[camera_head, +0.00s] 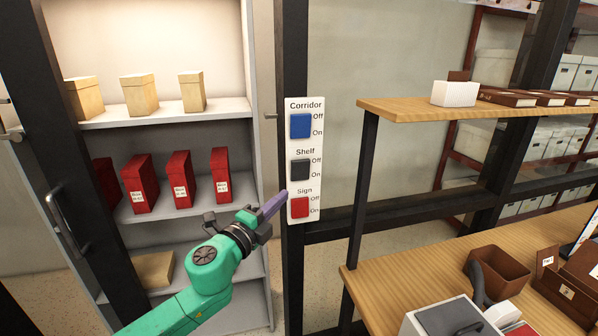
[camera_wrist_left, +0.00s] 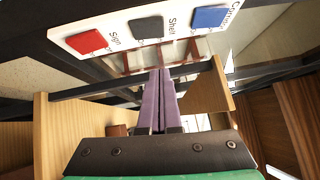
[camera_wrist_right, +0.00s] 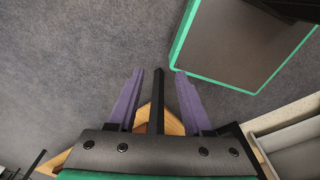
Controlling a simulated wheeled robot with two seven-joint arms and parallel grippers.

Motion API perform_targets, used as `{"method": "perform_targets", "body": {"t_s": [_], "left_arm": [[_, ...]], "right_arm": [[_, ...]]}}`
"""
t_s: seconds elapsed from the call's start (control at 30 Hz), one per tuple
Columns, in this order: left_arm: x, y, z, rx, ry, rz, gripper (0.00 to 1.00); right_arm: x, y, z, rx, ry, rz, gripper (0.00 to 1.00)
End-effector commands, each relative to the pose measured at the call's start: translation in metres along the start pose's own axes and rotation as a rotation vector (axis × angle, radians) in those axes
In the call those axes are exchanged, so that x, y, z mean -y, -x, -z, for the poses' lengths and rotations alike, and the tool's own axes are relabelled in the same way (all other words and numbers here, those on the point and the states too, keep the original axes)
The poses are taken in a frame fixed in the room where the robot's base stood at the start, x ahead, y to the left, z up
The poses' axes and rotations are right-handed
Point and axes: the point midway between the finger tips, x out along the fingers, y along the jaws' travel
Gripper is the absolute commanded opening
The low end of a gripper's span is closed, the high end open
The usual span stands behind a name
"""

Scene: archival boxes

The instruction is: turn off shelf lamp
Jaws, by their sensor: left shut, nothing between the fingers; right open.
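A white switch panel (camera_head: 304,212) is fixed to a dark upright post in the head view. It carries a blue Corridor switch (camera_head: 300,125), a black Shelf switch (camera_head: 300,169) and a red Sign switch (camera_head: 299,207). The Shelf switch also shows in the left wrist view (camera_wrist_left: 146,28), between the red and blue ones. My left gripper (camera_head: 284,194) is shut and empty, its purple fingertips just left of the panel, level between Shelf and Sign. I cannot tell whether it touches. My right gripper (camera_wrist_right: 158,75) is open and empty over grey floor. The lamp cannot be picked out.
A shelf cabinet (camera_head: 190,115) with tan and red boxes stands at the left, its dark-framed door open. A wooden table (camera_head: 390,275) with boxes and a wooden shelf (camera_head: 400,106) lie right of the panel.

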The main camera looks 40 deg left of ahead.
Motion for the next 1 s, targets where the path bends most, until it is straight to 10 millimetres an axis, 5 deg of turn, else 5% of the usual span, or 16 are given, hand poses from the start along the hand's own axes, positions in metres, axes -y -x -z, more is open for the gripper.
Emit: {"method": "perform_targets", "body": {"t_s": [0.5, 0.73, 1.0], "left_arm": [[0.004, -0.1, -0.004, 0.005, -0.005, 0.003, 0.0], [0.001, -0.121, -0.027, 0.003, 0.0, 0.0, 0.0], [0.0, -0.123, -0.029, 0.001, 0.0, -0.001, 0.0]], "right_arm": [[-0.003, 0.017, 0.017, -0.026, 0.0, -0.004, 0.5], [-0.003, 0.019, 0.016, -0.023, -0.001, -0.004, 0.5], [-0.003, 0.019, 0.015, -0.022, -0.001, -0.004, 0.5]]}}
